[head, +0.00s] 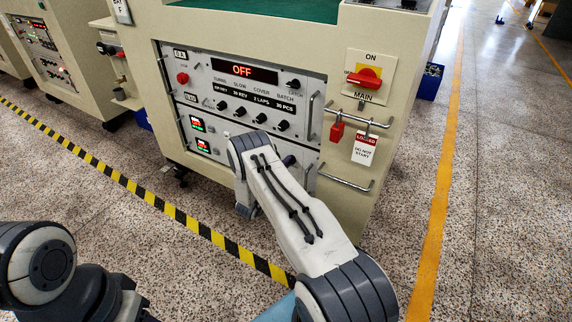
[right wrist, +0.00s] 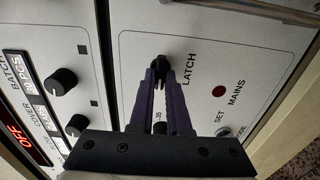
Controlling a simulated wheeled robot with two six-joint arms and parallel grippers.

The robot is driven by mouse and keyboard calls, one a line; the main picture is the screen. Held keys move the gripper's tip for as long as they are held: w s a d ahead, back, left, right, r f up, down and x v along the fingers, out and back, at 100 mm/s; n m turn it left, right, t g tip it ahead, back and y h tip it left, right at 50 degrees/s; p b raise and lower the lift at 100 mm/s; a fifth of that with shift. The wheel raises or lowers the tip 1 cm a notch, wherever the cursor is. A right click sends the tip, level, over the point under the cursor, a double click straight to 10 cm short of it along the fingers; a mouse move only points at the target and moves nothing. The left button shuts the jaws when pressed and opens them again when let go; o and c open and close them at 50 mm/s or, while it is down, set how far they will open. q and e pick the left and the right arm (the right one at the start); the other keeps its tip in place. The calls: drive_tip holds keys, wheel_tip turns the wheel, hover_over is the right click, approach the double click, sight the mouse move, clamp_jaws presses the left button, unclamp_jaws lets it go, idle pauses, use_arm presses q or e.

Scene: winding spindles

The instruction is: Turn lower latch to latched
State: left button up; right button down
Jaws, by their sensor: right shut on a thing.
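The lower latch (right wrist: 161,60) is a small dark knob on a light grey panel, beside the printed word LATCH in the right wrist view. My right gripper (right wrist: 160,72) is shut on it, with its two purple-grey fingers on either side. The fingers cover most of the knob, so I cannot tell which way it is turned. In the head view my right arm hides the latch and the gripper. My left arm shows at the lower left of the head view, but its gripper is not visible.
The machine's control panel (head: 240,98) has a red OFF display (head: 242,71) and several black knobs. A red main switch (head: 365,78), a red padlock (head: 337,131) and a tag (head: 365,149) are on its right. Metal handles (head: 346,180) stick out. Striped tape (head: 150,197) crosses the open floor.

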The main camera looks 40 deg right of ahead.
idle(0.3)
drive_tip(key=c, duration=0.9)
unclamp_jaws()
drive_tip(key=shift+a, duration=0.1)
drive_tip(key=p+v, duration=0.2)
drive_tip(key=v, duration=0.8)
drive_tip(key=shift+s+a+f+p, duration=0.1)
drive_tip(key=shift+p, duration=0.25)
